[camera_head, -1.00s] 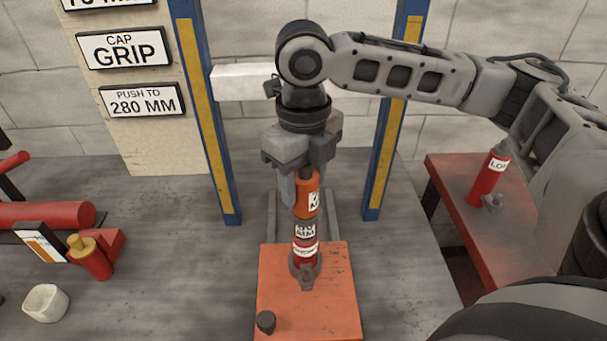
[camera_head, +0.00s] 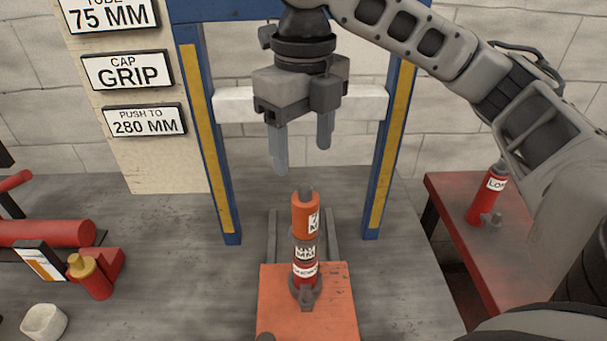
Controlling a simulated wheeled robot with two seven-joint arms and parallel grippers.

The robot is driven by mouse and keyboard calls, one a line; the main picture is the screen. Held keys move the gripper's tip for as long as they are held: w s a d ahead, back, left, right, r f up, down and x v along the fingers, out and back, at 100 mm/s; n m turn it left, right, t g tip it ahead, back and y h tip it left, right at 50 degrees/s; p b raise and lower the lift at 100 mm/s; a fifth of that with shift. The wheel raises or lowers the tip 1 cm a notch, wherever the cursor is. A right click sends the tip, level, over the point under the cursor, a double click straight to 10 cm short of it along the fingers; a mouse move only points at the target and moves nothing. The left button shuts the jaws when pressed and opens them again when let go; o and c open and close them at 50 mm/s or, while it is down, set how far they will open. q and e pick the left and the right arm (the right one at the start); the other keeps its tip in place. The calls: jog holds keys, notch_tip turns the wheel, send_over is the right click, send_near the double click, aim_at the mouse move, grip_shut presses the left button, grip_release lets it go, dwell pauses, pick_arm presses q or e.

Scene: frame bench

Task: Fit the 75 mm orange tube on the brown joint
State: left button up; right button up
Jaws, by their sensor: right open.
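The orange tube (camera_head: 305,215) with a white label stands upright at the top of a stack on the orange block. Below it are a grey-brown labelled section (camera_head: 305,254) and a red section with a white band (camera_head: 305,273), in a grey holder (camera_head: 307,293). I cannot tell how far the tube sits over the brown joint; a dark tip (camera_head: 305,190) shows at the tube's top. My right gripper (camera_head: 301,160) is open and empty, above and apart from the tube, fingers pointing down. My left gripper is not in view.
A blue and yellow frame (camera_head: 218,150) with a white crossbar (camera_head: 240,107) stands behind the stack. At left lie red parts (camera_head: 45,233) and a white cup (camera_head: 43,322). A red side table (camera_head: 480,235) at right holds a red bottle (camera_head: 486,197).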

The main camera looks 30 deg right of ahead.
notch_tip(320, 180, up, 5)
jog(key=shift+r+p, duration=0.1)
jog(key=shift+p, duration=0.65)
